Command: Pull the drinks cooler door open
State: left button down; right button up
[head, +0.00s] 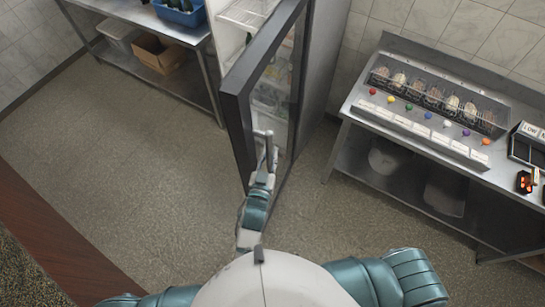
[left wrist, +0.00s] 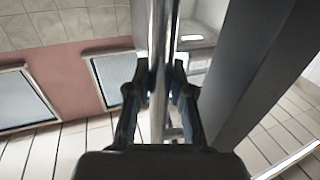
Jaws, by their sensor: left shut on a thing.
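The drinks cooler (head: 325,60) stands at the back centre. Its glass door (head: 240,125), with a dark frame, is swung out towards me, and white wire shelves (head: 245,12) show in the opening to its left. A metal bar handle (head: 269,140) stands on the door. My left gripper (head: 266,168) is shut on this handle, with my arm reaching forward to it. In the left wrist view the handle (left wrist: 161,40) runs upright between the two fingers of the gripper (left wrist: 161,85), and the dark door frame (left wrist: 240,70) is to its right. My right gripper is out of view.
A steel counter (head: 345,110) with condiment bins and coloured knobs (head: 447,123) stands to the right. A steel table at the back left carries a blue crate (head: 180,12), with a cardboard box (head: 158,52) on its lower shelf. The floor (head: 130,150) left of the door is clear.

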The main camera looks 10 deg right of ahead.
pick_arm(q)
jog(key=shift+w+a+r, duration=0.1)
jog(key=shift+w+r, duration=0.05)
jog(key=shift+r, duration=0.25)
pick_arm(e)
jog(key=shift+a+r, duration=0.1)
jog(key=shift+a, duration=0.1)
pick_arm(q)
jog(key=shift+a, duration=0.1)
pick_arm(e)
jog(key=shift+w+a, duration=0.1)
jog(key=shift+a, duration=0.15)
pick_arm(q)
jog(key=c, duration=1)
grip_release()
jog(key=shift+d+f, duration=0.3)
jog(key=shift+d, duration=0.25)
jog(key=shift+v, duration=3.6)
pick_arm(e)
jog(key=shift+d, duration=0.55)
pick_arm(q)
jog(key=shift+d+f, duration=0.1)
